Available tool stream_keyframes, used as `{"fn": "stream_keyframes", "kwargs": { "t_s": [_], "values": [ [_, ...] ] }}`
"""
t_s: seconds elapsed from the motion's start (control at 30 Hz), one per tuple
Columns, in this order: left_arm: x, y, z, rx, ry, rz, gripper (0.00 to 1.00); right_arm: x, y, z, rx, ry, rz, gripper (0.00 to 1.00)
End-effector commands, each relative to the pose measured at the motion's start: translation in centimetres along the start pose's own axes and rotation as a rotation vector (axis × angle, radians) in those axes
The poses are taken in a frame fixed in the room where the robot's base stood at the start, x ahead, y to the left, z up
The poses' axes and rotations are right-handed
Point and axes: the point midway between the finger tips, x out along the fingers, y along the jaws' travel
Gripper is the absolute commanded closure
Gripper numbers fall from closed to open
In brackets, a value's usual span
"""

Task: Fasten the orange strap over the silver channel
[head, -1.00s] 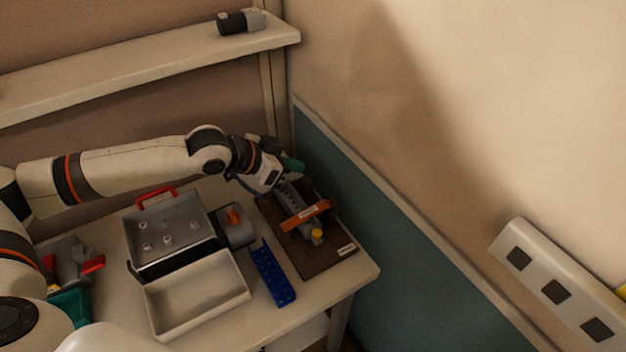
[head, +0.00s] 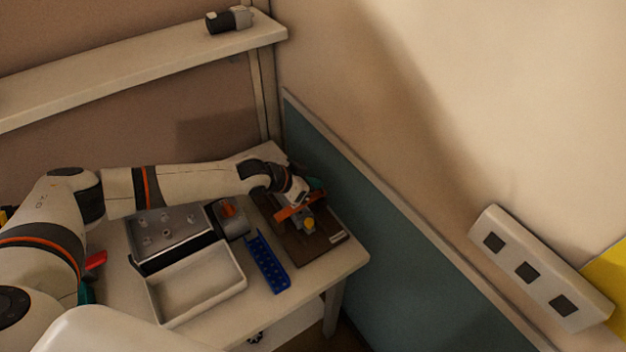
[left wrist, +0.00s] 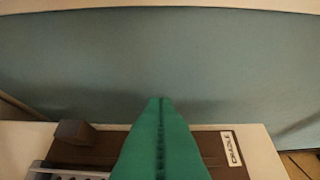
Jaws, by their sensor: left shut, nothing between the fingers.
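The orange strap (head: 301,207) lies across the dark brown board (head: 308,257) in the head view. A yellow knob (head: 309,223) stands just in front of it. The silver channel is mostly hidden by my left arm in the head view; a grey metal piece, likely its end, shows at the lower left of the left wrist view (left wrist: 68,173). My left gripper (head: 316,184) is beyond the strap, on the wall side. Its green fingers (left wrist: 160,102) are shut and empty over the board, pointing toward the blue-green wall panel. My right gripper is out of view.
A brown block (left wrist: 75,132) and a "CRADLE" label (left wrist: 231,149) are on the board. The wall panel (head: 375,240) is close on the right.

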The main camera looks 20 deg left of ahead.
Motion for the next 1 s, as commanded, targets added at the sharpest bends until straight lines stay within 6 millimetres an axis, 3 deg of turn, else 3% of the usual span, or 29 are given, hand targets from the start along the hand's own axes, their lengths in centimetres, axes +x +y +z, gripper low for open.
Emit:
{"fn": "stream_keyframes", "kwargs": {
  "t_s": [0.37,0.57,1.0],
  "values": [
    [0.2,-0.1,-0.2,0.000,-0.001,-0.001,1.00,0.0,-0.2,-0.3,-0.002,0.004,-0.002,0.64],
    [2.0,-0.1,-1.2,-0.002,0.001,-0.003,1.00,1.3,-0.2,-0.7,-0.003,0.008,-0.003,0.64],
    [1.6,-0.1,-0.7,0.000,0.002,-0.002,1.00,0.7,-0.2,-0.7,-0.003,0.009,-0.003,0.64]
  ]
}}
